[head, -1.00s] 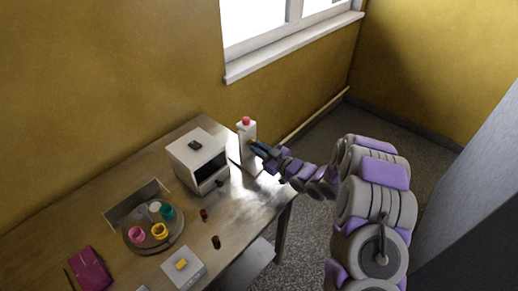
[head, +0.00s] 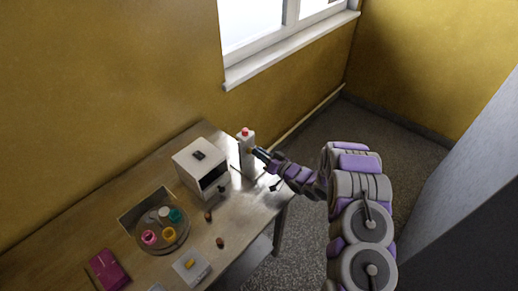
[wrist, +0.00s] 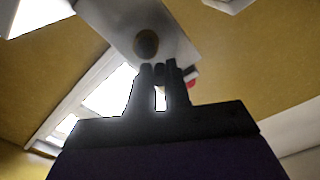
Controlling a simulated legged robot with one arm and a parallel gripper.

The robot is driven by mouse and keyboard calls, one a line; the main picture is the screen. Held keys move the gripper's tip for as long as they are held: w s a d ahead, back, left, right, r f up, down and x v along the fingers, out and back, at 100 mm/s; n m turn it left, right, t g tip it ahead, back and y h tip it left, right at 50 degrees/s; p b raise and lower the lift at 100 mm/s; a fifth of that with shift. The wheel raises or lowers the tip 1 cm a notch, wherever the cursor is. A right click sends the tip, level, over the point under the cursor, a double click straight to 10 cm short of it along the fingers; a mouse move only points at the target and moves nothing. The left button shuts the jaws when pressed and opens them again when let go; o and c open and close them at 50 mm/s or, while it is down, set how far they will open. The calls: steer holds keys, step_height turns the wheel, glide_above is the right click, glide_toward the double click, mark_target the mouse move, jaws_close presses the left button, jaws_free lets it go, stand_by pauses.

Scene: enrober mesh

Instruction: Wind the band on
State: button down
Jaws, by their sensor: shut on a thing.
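A white upright post (head: 247,160) with a red button (head: 245,132) on top stands at the right end of the table, beside a white box-shaped machine (head: 202,166) with a dark opening. My gripper (head: 258,152) is at the post's right side. In the wrist view, a round brownish knob (wrist: 146,43) sits on the post's pale face (wrist: 122,28), just beyond my fingertips (wrist: 159,74). My fingers are close together on a small dark piece, seemingly a handle; its shape is mostly hidden. I cannot tell any band apart.
A round tray (head: 182,240) with several coloured cups is on the table (head: 100,225). Two small brown pieces lie near the front edge, one of them here (head: 220,242). The wall is behind the post.

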steer(key=shift+w+d+f+m+p, duration=0.35)
steer(key=shift+m+p, duration=0.3)
steer(key=shift+m, duration=1.9)
steer(key=shift+w+d+f+m+p, duration=0.35)
steer(key=shift+m+p, duration=0.25)
steer(key=shift+m, duration=1.9)
steer(key=shift+w+d+f+m+p, duration=0.35)
steer(key=shift+m+p, duration=0.3)
steer(key=shift+m, duration=1.9)
steer(key=shift+a, duration=0.1)
steer(key=c, duration=1.2)
jaws_free()
steer(key=shift+w+f, duration=0.15)
steer(key=shift+o, duration=0.5)
steer(key=v, duration=1.7)
steer(key=shift+b, duration=0.4)
